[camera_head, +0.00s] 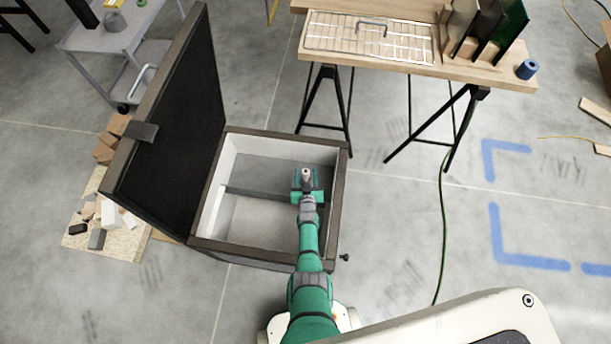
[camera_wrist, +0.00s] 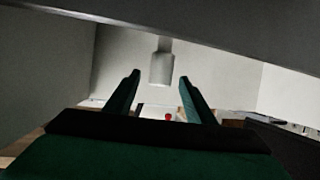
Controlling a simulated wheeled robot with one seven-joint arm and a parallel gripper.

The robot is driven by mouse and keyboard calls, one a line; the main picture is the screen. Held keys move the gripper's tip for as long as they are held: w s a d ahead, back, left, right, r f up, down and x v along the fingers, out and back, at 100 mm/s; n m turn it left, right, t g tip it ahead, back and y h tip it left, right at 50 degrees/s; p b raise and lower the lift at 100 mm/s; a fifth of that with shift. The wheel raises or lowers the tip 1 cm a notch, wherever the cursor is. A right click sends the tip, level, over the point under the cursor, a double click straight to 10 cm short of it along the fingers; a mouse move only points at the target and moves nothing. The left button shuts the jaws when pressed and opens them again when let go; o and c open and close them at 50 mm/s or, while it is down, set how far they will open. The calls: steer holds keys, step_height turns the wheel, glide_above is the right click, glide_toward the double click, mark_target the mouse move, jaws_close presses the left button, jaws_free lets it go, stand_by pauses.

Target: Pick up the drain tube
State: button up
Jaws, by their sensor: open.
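A pale grey, stepped cylinder, which looks like the drain tube (camera_wrist: 161,68), shows in the wrist view. It is narrower at the top and wider below, and points downward in the picture. My gripper (camera_wrist: 159,79) is open, with its two green fingers to the left and right of the tube in the picture. I cannot tell whether the tube is fully between the fingertips or beyond them; no contact shows. In the head view my gripper (camera_head: 307,182) is over the right part of an open box (camera_head: 265,257). The tube cannot be made out there.
The box's dark lid (camera_head: 180,130) stands open on the left. A grey divider (camera_head: 255,194) crosses the box inside. A workbench (camera_head: 400,55) with a metal rack stands behind, and a grey cart (camera_head: 100,40) at the back left. A small red spot (camera_wrist: 169,117) shows low between the fingers.

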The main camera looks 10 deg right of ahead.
steer(key=c, duration=1.2)
steer(key=shift+o, duration=0.2)
